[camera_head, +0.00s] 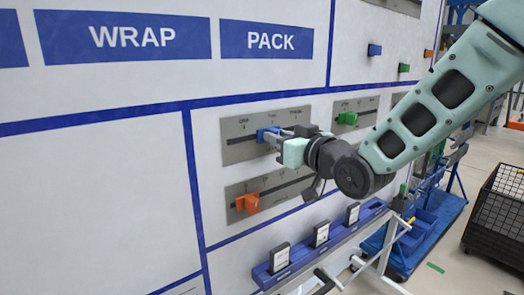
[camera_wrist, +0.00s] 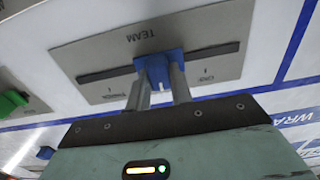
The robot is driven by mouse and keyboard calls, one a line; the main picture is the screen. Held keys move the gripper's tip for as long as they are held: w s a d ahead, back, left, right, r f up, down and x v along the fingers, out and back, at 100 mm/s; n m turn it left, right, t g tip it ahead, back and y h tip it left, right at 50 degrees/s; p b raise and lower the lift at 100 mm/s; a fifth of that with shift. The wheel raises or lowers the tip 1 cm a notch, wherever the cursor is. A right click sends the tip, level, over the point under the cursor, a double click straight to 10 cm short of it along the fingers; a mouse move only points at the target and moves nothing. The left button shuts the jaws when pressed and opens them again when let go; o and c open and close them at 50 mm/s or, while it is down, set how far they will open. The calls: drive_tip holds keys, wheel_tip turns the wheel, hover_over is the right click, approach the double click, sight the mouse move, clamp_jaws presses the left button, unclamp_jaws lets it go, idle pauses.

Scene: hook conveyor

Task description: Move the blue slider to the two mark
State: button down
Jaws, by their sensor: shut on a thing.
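The blue slider (camera_head: 266,135) sits on the dark slot of the upper-left grey plate (camera_head: 238,154) on the white board. My gripper (camera_head: 283,137) reaches it from the right and is shut on it. In the wrist view, turned upside down, the two fingers (camera_wrist: 158,92) close on both sides of the blue slider (camera_wrist: 158,67), near the middle of the slot. A label reads "TEAM", with small marks toward both slot ends. The slider and fingers cover the middle of the slot, so no "two" mark is readable there.
An orange slider (camera_head: 246,203) is on the plate below, and a green slider (camera_head: 347,118) is on the plate to the right. A blue rail with several small labelled cards (camera_head: 320,234) runs below. A dark mesh crate (camera_head: 497,215) stands on the floor at right.

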drive_tip(key=shift+w+d, duration=0.4)
drive_tip(key=shift+d, duration=0.2)
drive_tip(key=c, duration=1.2)
unclamp_jaws()
drive_tip(key=shift+c, duration=0.2)
drive_tip(key=shift+s, duration=0.1)
drive_tip(key=b+v, duration=0.8)
drive_tip(key=v, duration=0.9)
drive_tip(key=shift+d+b, duration=0.2)
drive_tip(key=shift+b, duration=0.1)
